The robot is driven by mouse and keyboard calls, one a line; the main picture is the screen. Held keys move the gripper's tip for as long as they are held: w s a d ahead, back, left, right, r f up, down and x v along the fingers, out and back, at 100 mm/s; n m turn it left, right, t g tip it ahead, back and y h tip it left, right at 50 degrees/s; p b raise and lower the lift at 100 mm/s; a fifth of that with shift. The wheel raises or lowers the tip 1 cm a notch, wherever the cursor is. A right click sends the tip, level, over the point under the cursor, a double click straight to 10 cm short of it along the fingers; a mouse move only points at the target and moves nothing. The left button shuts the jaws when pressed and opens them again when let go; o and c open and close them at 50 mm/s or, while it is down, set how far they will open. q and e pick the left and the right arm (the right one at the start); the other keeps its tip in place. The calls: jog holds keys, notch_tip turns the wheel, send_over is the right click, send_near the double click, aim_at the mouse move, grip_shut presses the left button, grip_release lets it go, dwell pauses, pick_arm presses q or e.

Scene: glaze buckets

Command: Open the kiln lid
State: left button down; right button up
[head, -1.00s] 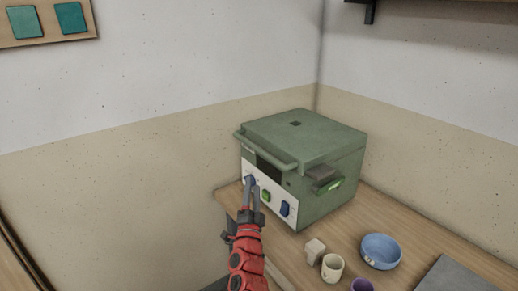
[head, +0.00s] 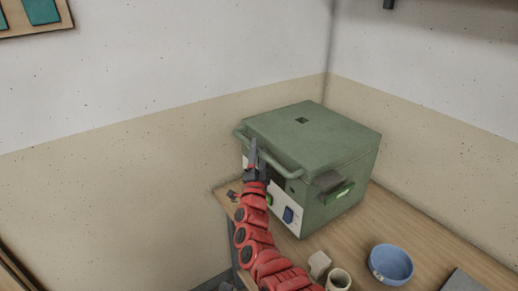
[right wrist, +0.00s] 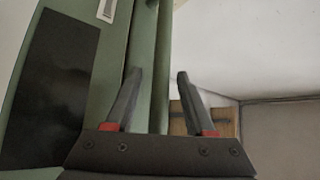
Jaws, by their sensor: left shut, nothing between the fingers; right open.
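The green kiln (head: 325,190) stands on the wooden table against the corner walls. Its flat lid (head: 312,135) is shut, with a green bar handle (head: 272,152) along the front edge. My right gripper (head: 254,149) is at the kiln's front by the handle, fingers pointing up. In the right wrist view my right gripper (right wrist: 160,90) is open, and the green bar (right wrist: 162,65) shows between its fingers, not visibly gripped. A black panel (right wrist: 50,90) of the kiln front is at the left there. I do not make out my left gripper.
A small dark object (head: 232,195) is by the table's left edge. The wall above the lid is clear.

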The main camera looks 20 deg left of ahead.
grip_shut()
dwell(1.4)
